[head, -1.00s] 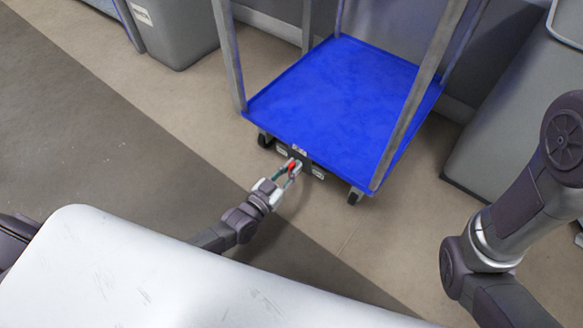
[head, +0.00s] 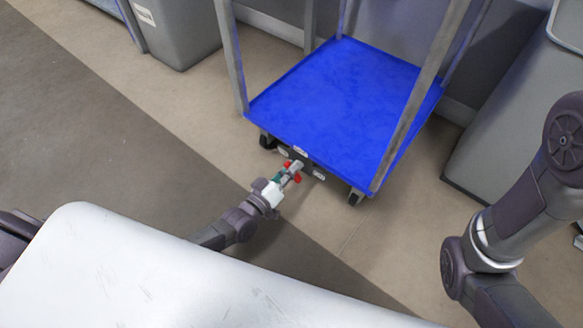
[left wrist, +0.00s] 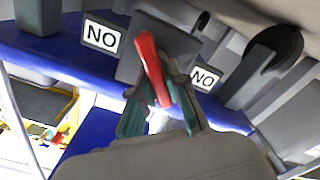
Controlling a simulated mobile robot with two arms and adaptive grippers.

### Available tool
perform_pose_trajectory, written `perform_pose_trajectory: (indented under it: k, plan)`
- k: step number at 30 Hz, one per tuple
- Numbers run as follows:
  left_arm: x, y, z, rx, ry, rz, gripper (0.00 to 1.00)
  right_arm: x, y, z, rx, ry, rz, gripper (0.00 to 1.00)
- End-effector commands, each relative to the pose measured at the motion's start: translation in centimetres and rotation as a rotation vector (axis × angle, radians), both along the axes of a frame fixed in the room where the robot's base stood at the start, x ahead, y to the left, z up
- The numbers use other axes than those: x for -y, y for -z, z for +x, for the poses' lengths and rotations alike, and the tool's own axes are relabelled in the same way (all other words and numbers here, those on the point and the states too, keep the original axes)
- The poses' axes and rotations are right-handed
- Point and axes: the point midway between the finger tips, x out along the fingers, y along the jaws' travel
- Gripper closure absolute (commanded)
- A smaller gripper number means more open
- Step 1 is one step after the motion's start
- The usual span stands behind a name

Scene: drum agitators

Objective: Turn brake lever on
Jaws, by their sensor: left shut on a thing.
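A cart with a blue deck (head: 340,95) and grey posts stands ahead on small wheels. At its near lower edge is a red brake lever (head: 297,178); it also shows in the left wrist view (left wrist: 152,68), slanting across the fingers. My left gripper (head: 289,174) is shut on the lever; in the left wrist view its green-padded fingers (left wrist: 160,115) are on either side of the lever's lower part.
A grey bin (head: 175,35) stands behind on the left, and a larger grey bin (head: 510,120) on the right. The wall is close behind the cart. The floor (head: 130,125) left of the cart is clear.

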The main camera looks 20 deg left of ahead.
Motion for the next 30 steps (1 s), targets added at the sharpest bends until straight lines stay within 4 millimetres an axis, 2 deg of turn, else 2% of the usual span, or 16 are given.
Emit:
perform_pose_trajectory:
  k: [18,30]
  plan:
    - [-0.3,0.7,0.1,-0.197,0.000,-0.537,1.00,0.0,1.0,0.0,-0.001,0.000,0.000,0.18]
    - [-0.4,1.0,0.1,-0.280,0.000,-0.763,1.00,0.0,1.7,0.0,-0.001,0.000,0.000,0.18]
